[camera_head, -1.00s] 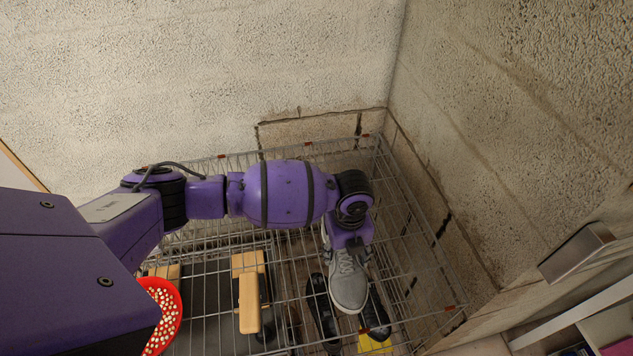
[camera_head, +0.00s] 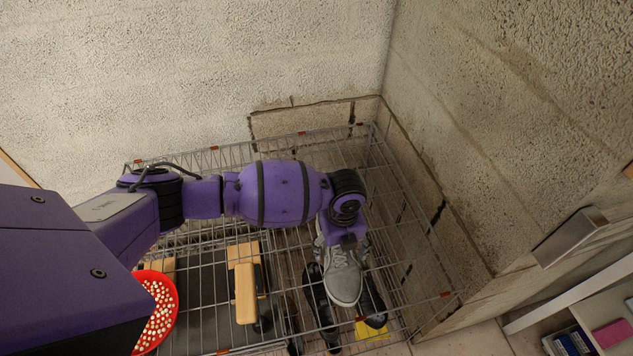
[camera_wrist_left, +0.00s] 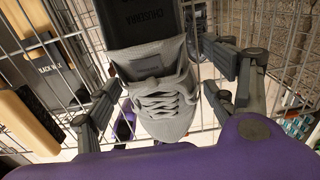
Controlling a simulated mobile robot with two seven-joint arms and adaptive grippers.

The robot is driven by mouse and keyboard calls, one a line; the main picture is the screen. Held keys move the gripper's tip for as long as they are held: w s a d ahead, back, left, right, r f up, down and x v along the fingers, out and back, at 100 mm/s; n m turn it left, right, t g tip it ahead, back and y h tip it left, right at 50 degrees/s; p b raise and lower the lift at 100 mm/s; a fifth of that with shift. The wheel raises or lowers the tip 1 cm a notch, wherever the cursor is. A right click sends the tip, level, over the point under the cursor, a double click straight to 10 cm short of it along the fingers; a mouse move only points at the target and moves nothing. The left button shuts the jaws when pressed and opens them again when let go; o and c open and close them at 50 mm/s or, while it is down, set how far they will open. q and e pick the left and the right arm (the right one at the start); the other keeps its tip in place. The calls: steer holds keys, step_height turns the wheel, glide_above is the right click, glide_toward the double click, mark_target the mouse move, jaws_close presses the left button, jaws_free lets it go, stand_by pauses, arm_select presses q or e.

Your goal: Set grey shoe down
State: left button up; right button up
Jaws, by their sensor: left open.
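The grey lace-up shoe (camera_head: 343,279) is in the wire basket (camera_head: 437,297), toe toward the bottom of the head view. My left gripper (camera_head: 345,240) is over its heel end. In the left wrist view the shoe (camera_wrist_left: 165,104) lies between the two spread fingers of the gripper (camera_wrist_left: 163,93), with a gap visible at the right. The jaws are open. The underside of the shoe is hidden, so I cannot tell exactly what it rests on. My right gripper is not in view.
A wooden-handled brush (camera_head: 245,290) is left of the shoe. Dark objects lie close on both sides of the shoe, with a yellow item (camera_head: 371,331) near the toe. A red dotted round item (camera_head: 160,315) is at lower left. Concrete walls (camera_head: 500,120) stand behind and right.

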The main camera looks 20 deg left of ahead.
mark_target(338, 255)
arm_select(q)
step_height(338, 255, up, 13)
steer(key=shift+f+p, duration=0.2)
steer(key=shift+p, duration=0.25)
